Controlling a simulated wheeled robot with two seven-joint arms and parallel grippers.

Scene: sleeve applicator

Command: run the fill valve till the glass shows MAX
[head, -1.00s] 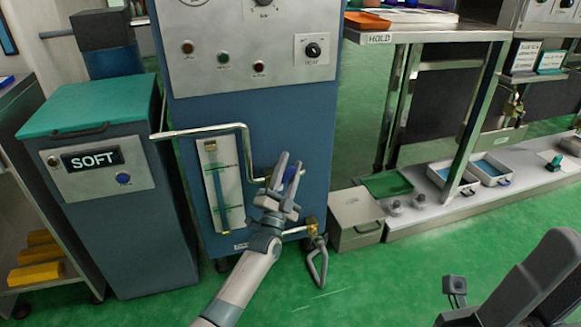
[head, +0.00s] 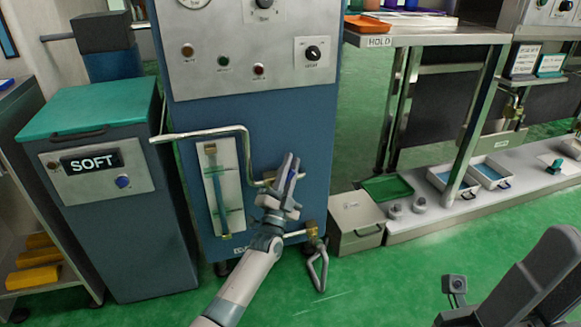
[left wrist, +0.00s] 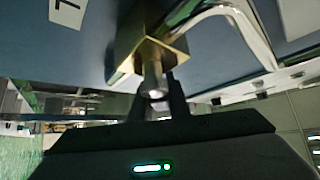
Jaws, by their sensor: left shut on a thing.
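The sight glass (head: 218,190) is a narrow upright tube on a pale plate on the front of the blue cabinet (head: 260,130). It has green marks; its liquid level and lettering are too small to read. The fill valve has a brass body (left wrist: 155,52) with a metal stem in the left wrist view. My left gripper (head: 287,180) is just right of the glass, shut on the valve's handle, which shows a little blue between the fingers in the head view. The fingers also show in the left wrist view (left wrist: 158,98) and hide most of the handle.
A bent pipe (head: 205,132) runs across above the glass. A lower brass valve (head: 312,230) with a hanging metal loop is below my gripper. A teal-topped SOFT unit (head: 110,190) stands left, a grey box (head: 357,220) right. Part of my right arm shows at lower right.

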